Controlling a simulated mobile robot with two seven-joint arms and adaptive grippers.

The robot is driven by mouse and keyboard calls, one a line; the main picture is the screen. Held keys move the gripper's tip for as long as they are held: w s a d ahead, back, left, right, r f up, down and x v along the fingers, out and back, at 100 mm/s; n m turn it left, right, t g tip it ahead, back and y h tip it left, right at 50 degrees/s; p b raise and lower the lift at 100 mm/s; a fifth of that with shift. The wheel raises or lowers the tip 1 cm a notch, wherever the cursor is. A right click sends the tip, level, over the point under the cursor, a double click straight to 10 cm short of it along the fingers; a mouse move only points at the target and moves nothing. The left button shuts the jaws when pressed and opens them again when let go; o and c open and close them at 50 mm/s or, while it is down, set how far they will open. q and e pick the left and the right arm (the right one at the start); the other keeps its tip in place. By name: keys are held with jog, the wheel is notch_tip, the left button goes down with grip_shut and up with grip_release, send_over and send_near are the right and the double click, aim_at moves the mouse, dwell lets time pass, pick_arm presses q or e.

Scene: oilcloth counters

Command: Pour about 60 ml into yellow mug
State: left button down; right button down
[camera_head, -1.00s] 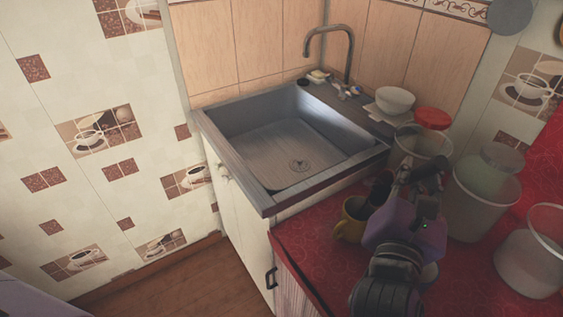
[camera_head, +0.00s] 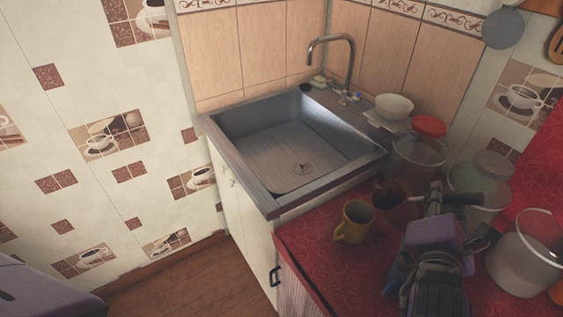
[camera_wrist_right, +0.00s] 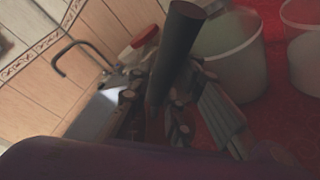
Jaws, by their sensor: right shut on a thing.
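The yellow mug (camera_head: 354,222) stands upright on the red counter near the sink, its handle toward the left. A dark reddish pot (camera_head: 400,211) is just right of the mug, at its rim's height or close to it; I cannot tell its tilt or contents. My right gripper (camera_head: 437,204) is shut on the pot's dark, rod-like handle (camera_head: 468,199). In the right wrist view the handle (camera_wrist_right: 176,48) sticks up between the fingers; the pot and mug are hidden there. My left gripper is not in view.
Clear buckets (camera_head: 525,255) stand to the right of my right gripper, and a red-lidded container (camera_head: 429,126) is behind the pot. The steel sink (camera_head: 290,150) with a white bowl (camera_head: 394,106) on its edge lies at the left. The counter front by the mug is clear.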

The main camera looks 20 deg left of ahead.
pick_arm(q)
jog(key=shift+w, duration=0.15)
pick_arm(e)
jog(key=shift+w+d+f, duration=0.1)
jog(key=shift+d+f, duration=0.2)
jog(key=shift+d, duration=0.05)
